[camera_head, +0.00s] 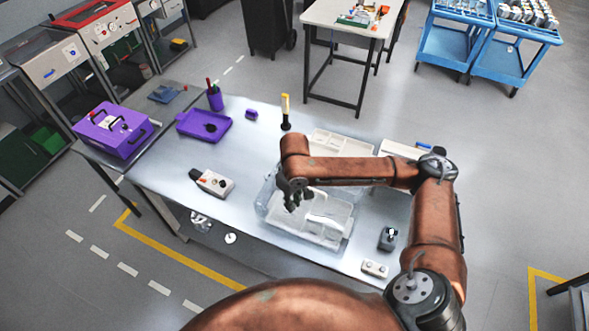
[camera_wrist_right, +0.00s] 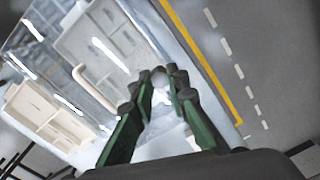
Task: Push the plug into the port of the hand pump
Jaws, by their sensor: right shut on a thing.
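My right gripper (camera_head: 292,200) is over the near left part of a clear tray with pale inserts. In the right wrist view its fingers (camera_wrist_right: 163,84) are closed together on a small pale thing (camera_wrist_right: 159,76), mostly hidden between the tips. It may be the plug, but its shape cannot be made out. I cannot tell for certain which item is the hand pump. A small dark device with a pale top (camera_head: 388,238) stands at the table's right. A beige and black device (camera_head: 213,182) lies left of the tray. My left gripper is not in view.
The tray (camera_head: 268,213) sits mid-table. A purple tray (camera_head: 205,125), pen cup (camera_head: 215,98) and purple case (camera_head: 114,130) are at the left. A yellow-handled upright item (camera_head: 286,110) stands behind; a beige block (camera_head: 375,268) lies near front right. The table's left front is mostly clear.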

